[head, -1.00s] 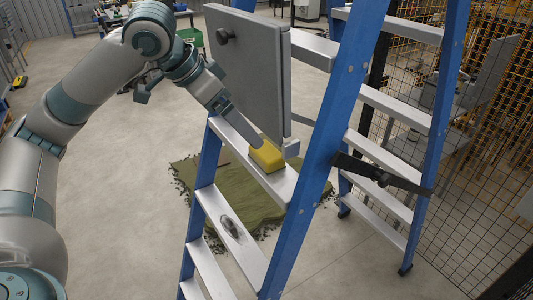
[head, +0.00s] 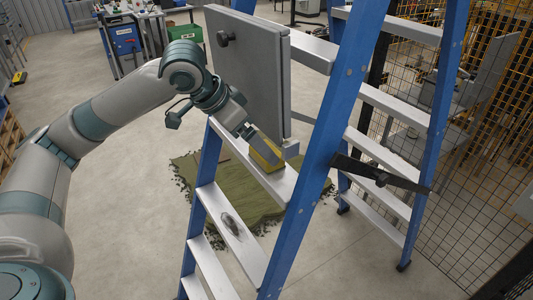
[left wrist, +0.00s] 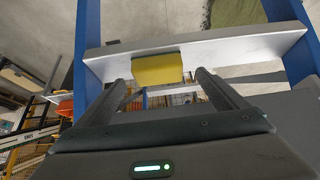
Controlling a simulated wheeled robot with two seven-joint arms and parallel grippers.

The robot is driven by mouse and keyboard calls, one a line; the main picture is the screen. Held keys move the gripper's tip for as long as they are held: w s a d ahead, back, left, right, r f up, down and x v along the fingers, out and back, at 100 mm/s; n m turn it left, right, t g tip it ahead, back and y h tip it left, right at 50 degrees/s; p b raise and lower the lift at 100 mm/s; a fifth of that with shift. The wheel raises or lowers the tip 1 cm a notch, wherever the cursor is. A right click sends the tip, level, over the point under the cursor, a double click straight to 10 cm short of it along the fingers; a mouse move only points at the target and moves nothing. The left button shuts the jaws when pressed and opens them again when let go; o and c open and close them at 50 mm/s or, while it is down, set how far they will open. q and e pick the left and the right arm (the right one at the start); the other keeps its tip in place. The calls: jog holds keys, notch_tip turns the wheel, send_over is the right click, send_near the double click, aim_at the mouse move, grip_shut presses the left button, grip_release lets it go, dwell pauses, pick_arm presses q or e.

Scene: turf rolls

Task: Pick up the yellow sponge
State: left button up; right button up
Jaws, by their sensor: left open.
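The yellow sponge (head: 268,155) sits on a silver step (head: 278,184) of the blue ladder in the head view, below the grey panel. In the left wrist view the yellow sponge (left wrist: 157,69) lies on the step (left wrist: 235,46), ahead of and between my two fingers. My left gripper (head: 262,150) is at the sponge and partly covers it in the head view. The left gripper also shows in the left wrist view (left wrist: 165,82), with its fingers apart. I cannot tell whether a finger touches the sponge. My right gripper is not in view.
The blue ladder rail (head: 325,150) stands just right of the sponge. A grey panel (head: 250,75) rises above the step, close to my left gripper. A dark smudge (head: 231,226) marks a lower step. Green turf (head: 245,205) lies on the floor behind the ladder.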

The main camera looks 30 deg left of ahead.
pick_arm(q)
jog(key=shift+d+p+x, duration=0.1)
jog(key=shift+p+x, duration=0.15)
jog(key=shift+x, duration=0.7)
jog(key=shift+d+p+x, duration=0.15)
jog(key=shift+p+x, duration=0.1)
jog(key=shift+x, duration=0.75)
jog(key=shift+s+r, duration=0.1)
jog(key=shift+c, duration=0.3)
jog(key=c, duration=1.1)
